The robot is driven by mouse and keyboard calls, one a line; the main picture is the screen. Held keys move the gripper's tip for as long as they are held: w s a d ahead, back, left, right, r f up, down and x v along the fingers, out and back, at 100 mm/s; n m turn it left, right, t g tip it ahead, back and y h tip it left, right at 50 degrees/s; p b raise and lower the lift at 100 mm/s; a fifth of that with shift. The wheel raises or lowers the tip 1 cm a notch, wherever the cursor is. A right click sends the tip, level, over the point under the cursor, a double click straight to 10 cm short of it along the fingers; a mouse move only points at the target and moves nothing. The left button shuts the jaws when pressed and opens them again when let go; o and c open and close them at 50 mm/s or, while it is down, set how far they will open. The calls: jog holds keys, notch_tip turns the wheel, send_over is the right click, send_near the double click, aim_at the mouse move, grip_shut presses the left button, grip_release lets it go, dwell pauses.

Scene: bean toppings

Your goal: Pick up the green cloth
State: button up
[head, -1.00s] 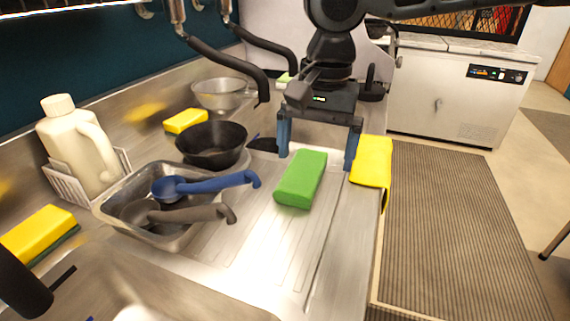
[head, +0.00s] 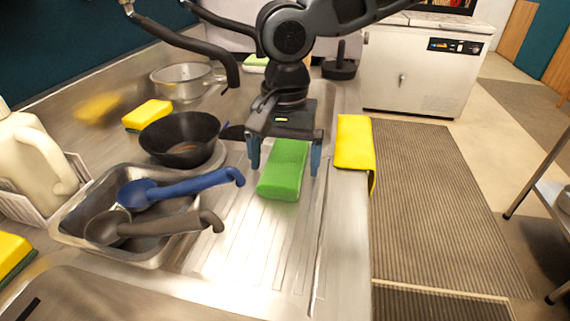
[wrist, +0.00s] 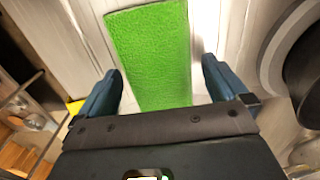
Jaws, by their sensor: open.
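The green cloth (head: 284,172) is a thick folded block lying on the ribbed metal drainboard. My gripper (head: 285,170) is open above its far part, with one blue finger on each side of it in the head view. In the wrist view the green cloth (wrist: 152,52) runs between the open fingers of my gripper (wrist: 160,75), with a gap on both sides. The far end of the cloth is partly hidden by my gripper in the head view. Whether the fingers touch the drainboard cannot be told.
A yellow cloth (head: 354,143) hangs over the counter edge just right of my gripper. A black pan (head: 180,138) stands to the left. A metal tray (head: 72,213) holds a blue ladle (head: 178,188) and a grey ladle (head: 150,228). The drainboard in front is clear.

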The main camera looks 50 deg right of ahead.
aim_at(284, 160)
jog(key=shift+f, duration=0.25)
jog(key=shift+c, duration=0.5)
jog(key=c, duration=0.9)
jog(key=shift+r, duration=0.1)
jog(key=shift+r, duration=0.5)
notch_tip(284, 160, up, 2)
jog(key=shift+r, duration=0.25)
jog(key=s+d+r, duration=0.2)
jog(key=d, duration=0.1)
jog(key=s+d+r, duration=0.3)
jog(key=s+d+r+p, duration=0.1)
jog(key=s+d+r, duration=0.1)
jog(key=d, duration=0.1)
jog(key=shift+s+r, duration=0.2)
jog(key=shift+s, duration=0.05)
